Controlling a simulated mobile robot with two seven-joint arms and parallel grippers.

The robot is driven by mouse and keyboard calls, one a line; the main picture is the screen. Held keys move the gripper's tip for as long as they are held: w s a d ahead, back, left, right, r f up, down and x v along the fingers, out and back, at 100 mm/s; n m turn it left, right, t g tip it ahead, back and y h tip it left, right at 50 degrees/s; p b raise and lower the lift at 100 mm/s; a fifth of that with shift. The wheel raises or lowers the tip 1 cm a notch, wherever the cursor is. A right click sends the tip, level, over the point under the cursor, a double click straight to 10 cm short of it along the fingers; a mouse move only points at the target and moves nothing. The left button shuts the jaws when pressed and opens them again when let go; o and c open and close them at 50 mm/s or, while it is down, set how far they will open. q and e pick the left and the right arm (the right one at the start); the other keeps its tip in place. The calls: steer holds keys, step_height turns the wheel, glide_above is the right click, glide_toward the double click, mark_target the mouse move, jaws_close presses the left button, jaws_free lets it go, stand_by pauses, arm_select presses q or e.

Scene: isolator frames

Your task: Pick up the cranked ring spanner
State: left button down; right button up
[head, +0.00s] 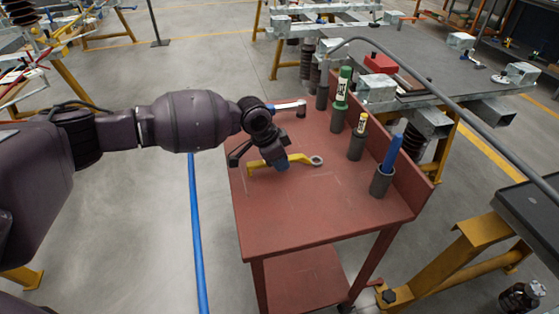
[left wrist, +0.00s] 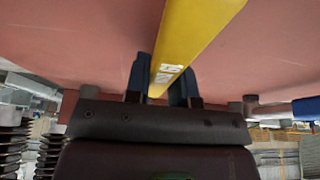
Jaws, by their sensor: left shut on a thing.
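The cranked ring spanner (head: 299,158) has a yellow handle and a grey ring end (head: 316,161) pointing right. It is over the red-brown trolley top (head: 325,207); I cannot tell whether it touches the surface. My left gripper (head: 280,163) reaches down over the handle from the back left and is shut on it. In the left wrist view the yellow handle (left wrist: 194,38) runs between the two dark fingers (left wrist: 162,92), with small pale marking on it. The far end of the handle is out of that view. My right gripper is not in view.
Dark cup holders stand along the trolley's right side, with a green item (head: 343,88), a yellow item (head: 361,124) and a blue item (head: 391,153) upright in them. A silvery tool (head: 288,106) lies behind my gripper. The trolley's front area is clear.

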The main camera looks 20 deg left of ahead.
arm_select(q)
step_height(320, 180, up, 20)
steer(key=p, duration=0.3)
steer(key=shift+p, duration=0.3)
steer(key=c, duration=1.7)
jaws_free()
jaws_close()
